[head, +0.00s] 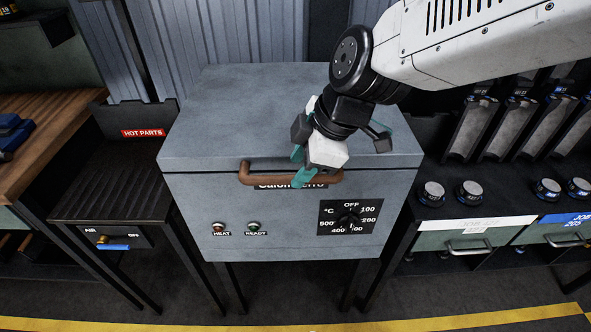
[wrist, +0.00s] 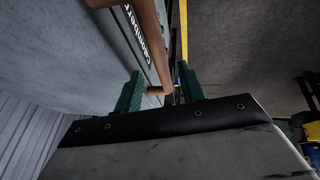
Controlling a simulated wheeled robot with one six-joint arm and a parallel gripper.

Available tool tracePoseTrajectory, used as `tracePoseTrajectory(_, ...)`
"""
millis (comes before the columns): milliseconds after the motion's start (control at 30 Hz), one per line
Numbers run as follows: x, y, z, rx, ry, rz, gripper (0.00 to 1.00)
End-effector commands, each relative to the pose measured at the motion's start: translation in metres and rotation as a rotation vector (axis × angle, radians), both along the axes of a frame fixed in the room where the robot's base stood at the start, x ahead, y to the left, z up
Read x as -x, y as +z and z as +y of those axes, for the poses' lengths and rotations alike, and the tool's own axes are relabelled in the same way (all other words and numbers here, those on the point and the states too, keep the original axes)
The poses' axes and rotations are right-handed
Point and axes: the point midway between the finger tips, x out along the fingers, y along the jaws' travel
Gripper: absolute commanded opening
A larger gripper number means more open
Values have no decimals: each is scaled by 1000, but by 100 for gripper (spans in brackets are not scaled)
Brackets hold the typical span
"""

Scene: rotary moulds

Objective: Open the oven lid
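The grey oven lid (head: 240,105) lies flat and closed on the oven body (head: 280,230). A brown bar handle (head: 260,181) is fixed along the lid's front edge. My gripper (head: 302,166) is at the handle's middle to right part, with one teal finger on the lid side and the other in front of the bar. In the wrist view my gripper (wrist: 160,82) shows its two green fingers apart, with the brown handle (wrist: 150,40) running between them. Small gaps seem to show beside the bar; whether a finger touches it is unclear.
The oven front has a temperature dial (head: 348,217) and two small lamps. A dark rack with a "HOT PARTS" sign (head: 143,133) stands at left. A bench with round moulds (head: 431,193) and slanted holders stands at right. Corrugated wall panels (head: 230,35) are behind the oven.

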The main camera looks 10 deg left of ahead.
Motion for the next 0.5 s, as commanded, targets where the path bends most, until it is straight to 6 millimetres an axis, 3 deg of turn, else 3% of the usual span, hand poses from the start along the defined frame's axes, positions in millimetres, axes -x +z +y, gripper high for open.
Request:
tracePoseTrajectory(200,-1,-22,10,2,1,2,40)
tracePoseTrajectory(500,-2,-25,11,0,-1,0,40)
